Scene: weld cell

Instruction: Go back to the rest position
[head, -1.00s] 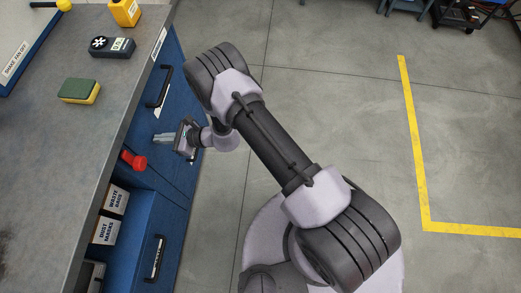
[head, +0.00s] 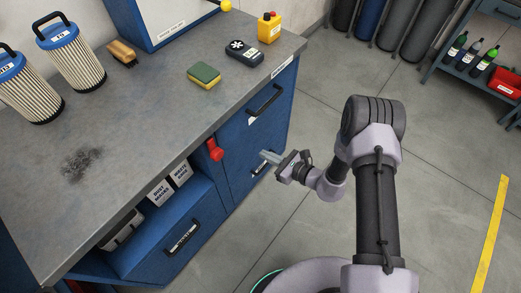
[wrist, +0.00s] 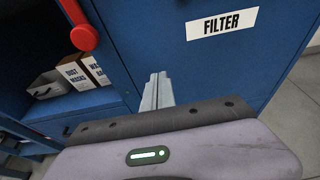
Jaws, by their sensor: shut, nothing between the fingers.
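My gripper (head: 271,158) is shut and empty, held out in front of the blue cabinet's drawer front beside the red knob (head: 215,150). In the wrist view the closed fingers (wrist: 157,90) point at the blue panel below a label reading FILTER (wrist: 222,22). My arm reaches up from the lower right of the head view and bends back down to the gripper. A small gap seems to lie between the fingertips and the panel, but I cannot tell how wide.
The workbench (head: 130,150) carries two filters (head: 72,55), a brush (head: 122,53), a sponge (head: 204,75), a dark meter (head: 244,53) and a yellow box (head: 269,28). An open shelf holds labelled boxes (head: 181,173).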

